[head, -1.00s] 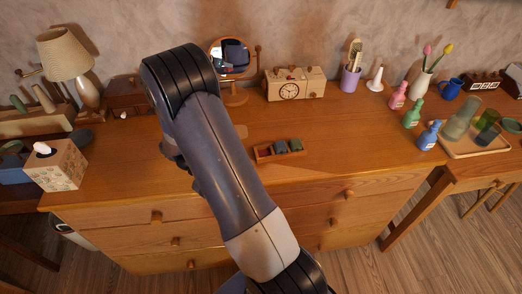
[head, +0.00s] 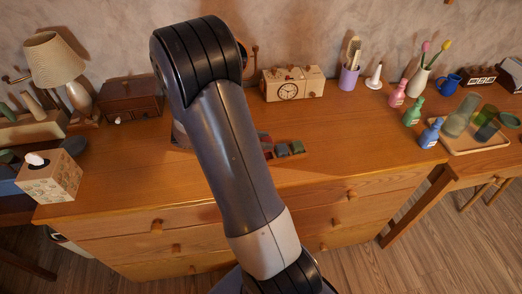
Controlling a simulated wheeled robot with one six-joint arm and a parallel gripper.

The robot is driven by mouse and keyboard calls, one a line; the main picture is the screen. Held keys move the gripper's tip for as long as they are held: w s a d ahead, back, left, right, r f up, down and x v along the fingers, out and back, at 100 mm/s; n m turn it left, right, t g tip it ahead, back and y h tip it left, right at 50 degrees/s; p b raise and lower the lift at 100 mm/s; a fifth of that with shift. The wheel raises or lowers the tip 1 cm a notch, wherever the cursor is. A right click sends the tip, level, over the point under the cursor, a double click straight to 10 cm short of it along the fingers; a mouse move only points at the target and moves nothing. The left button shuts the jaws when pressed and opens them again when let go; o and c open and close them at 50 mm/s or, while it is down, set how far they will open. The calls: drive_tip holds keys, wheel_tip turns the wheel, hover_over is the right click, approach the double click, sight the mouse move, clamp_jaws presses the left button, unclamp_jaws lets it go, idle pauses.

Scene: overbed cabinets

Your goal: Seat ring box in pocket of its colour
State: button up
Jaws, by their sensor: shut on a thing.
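A small wooden tray with pockets (head: 303,153) lies on the dresser top, just right of my arm in the head view. Two small dark boxes sit in its right part, one greenish (head: 282,150) and one greyish (head: 297,147). A small dark red thing (head: 266,142) shows at the tray's left end, right beside my arm's edge. I cannot tell whether it is seated or held. My gripper is hidden behind my arm, and so is the tray's left end.
A toy radio-like wooden clock (head: 292,84) and a partly covered round mirror (head: 252,60) stand behind. A lamp (head: 62,65), a wooden chest (head: 130,98) and a tissue box (head: 48,176) are left. Bottles (head: 413,111) stand right. The dresser top right of the tray is clear.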

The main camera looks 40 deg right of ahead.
wheel_tip(320, 180, down, 4)
drive_tip(key=shift+f, duration=0.1)
drive_tip(key=o, duration=0.9)
drive_tip(key=shift+o, duration=0.2)
drive_tip(key=v, duration=1.2)
